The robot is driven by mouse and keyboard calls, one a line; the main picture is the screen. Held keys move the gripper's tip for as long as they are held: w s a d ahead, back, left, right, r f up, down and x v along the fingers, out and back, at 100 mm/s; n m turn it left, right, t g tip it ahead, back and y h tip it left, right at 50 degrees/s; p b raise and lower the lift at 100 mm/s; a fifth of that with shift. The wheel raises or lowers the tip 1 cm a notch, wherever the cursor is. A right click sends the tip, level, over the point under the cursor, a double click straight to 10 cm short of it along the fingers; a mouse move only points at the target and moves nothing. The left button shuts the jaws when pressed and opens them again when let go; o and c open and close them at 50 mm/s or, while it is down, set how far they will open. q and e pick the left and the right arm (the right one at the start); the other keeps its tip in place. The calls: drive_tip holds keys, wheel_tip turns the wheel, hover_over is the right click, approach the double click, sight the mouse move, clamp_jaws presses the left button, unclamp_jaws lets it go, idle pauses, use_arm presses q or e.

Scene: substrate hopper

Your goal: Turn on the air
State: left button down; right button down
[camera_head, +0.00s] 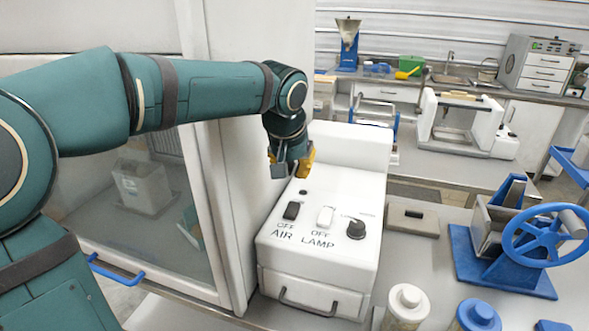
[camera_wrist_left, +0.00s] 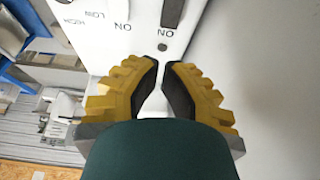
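The white control box (camera_head: 330,260) stands beside the tall cabinet. Its sloping top carries a black AIR rocker switch (camera_head: 291,210), with OFF printed at its near end. In the left wrist view the AIR switch (camera_wrist_left: 172,12) is at the top edge, partly cut off, with ON printed at its end. I cannot tell which way it is tilted. My left gripper (camera_head: 291,172) hangs above the far end of the box top, apart from the switch. In the left wrist view its yellow-backed fingertips (camera_wrist_left: 162,64) are drawn together, with nothing held. My right gripper is not in view.
Beside the AIR switch are a white LAMP switch (camera_head: 325,216) and a black knob (camera_head: 356,229). The glass-fronted cabinet (camera_head: 245,150) rises close on the left. A blue hand-wheel device (camera_head: 545,235) and lidded jars (camera_head: 407,300) stand to the right.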

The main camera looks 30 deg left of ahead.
use_arm(q)
drive_tip(key=b, duration=0.2)
approach(302, 206)
drive_tip(key=x, duration=0.5)
drive_tip(key=shift+w+f, duration=0.1)
drive_tip(key=shift+w+a+f+g+p, duration=0.15)
drive_tip(key=shift+g+p, duration=0.35)
drive_tip(key=shift+p, duration=0.75)
drive_tip(key=shift+w+f, duration=0.15)
drive_tip(key=shift+f, duration=0.15)
